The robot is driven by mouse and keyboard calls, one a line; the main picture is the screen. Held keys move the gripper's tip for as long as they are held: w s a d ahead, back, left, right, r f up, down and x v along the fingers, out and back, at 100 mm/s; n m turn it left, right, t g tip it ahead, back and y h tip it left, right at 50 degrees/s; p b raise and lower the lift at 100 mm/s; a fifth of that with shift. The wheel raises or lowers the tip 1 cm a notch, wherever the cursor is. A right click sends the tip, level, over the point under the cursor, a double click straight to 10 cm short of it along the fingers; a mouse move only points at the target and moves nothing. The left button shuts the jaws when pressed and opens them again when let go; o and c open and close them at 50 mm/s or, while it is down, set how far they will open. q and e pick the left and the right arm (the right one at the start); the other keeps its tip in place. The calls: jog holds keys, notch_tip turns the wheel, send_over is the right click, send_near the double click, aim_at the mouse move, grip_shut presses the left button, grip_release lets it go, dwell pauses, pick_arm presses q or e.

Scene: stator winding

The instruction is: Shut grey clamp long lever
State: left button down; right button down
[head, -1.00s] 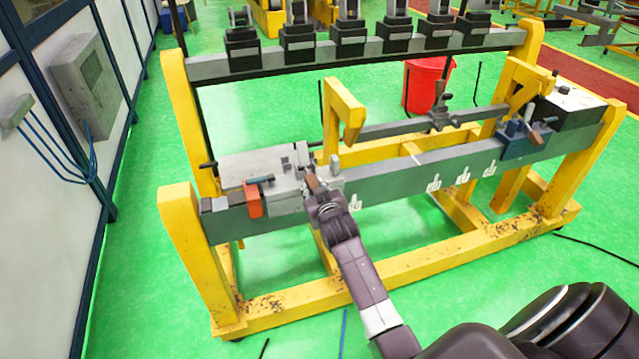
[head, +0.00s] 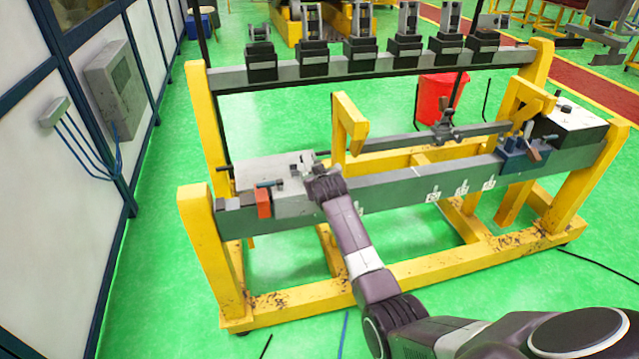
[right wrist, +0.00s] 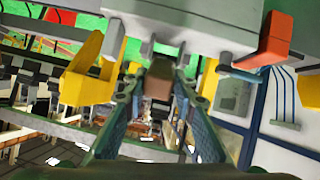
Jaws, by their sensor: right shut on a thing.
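The grey clamp (head: 291,203) sits at the left end of the long grey beam. It also shows across the top of the right wrist view (right wrist: 190,20). My right gripper (head: 322,184) is at the clamp's right side, and in the head view it covers the lever there. In the right wrist view my right gripper's two fingers (right wrist: 158,94) are shut on the brown lever handle (right wrist: 158,78), which is between them just below the clamp body. The lever's exact angle is hard to tell. My left gripper is not in view.
An orange-red block (head: 263,204) is at the clamp's left. A blue clamp (head: 524,155) stands at the beam's right end. A yellow bracket (head: 349,122) rises behind the beam, close to my right gripper. The green floor (head: 380,250) shows through the yellow frame.

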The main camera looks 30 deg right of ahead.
jog(key=r, duration=0.1)
jog(key=w+r, duration=0.1)
jog(key=w+d+r, duration=0.1)
jog(key=shift+r, duration=0.15)
jog(key=shift+w+d+r+p, duration=0.15)
jog(key=shift+w+r+p, duration=0.1)
jog(key=shift+w+p, duration=0.35)
jog(key=shift+w+f+g, duration=0.1)
jog(key=shift+w+g, duration=0.15)
jog(key=shift+g, duration=0.25)
jog(key=shift+s+f, duration=0.1)
jog(key=shift+f, duration=0.15)
jog(key=c, duration=1.6)
grip_release()
jog(key=shift+d+f, duration=0.1)
jog(key=shift+s+a+r, duration=0.1)
jog(key=shift+a+r, duration=0.1)
jog(key=shift+a, duration=0.05)
jog(key=v, duration=1.1)
jog(key=shift+s+d+r, duration=0.15)
jog(key=shift+d+r, duration=0.1)
jog(key=shift+r, duration=0.05)
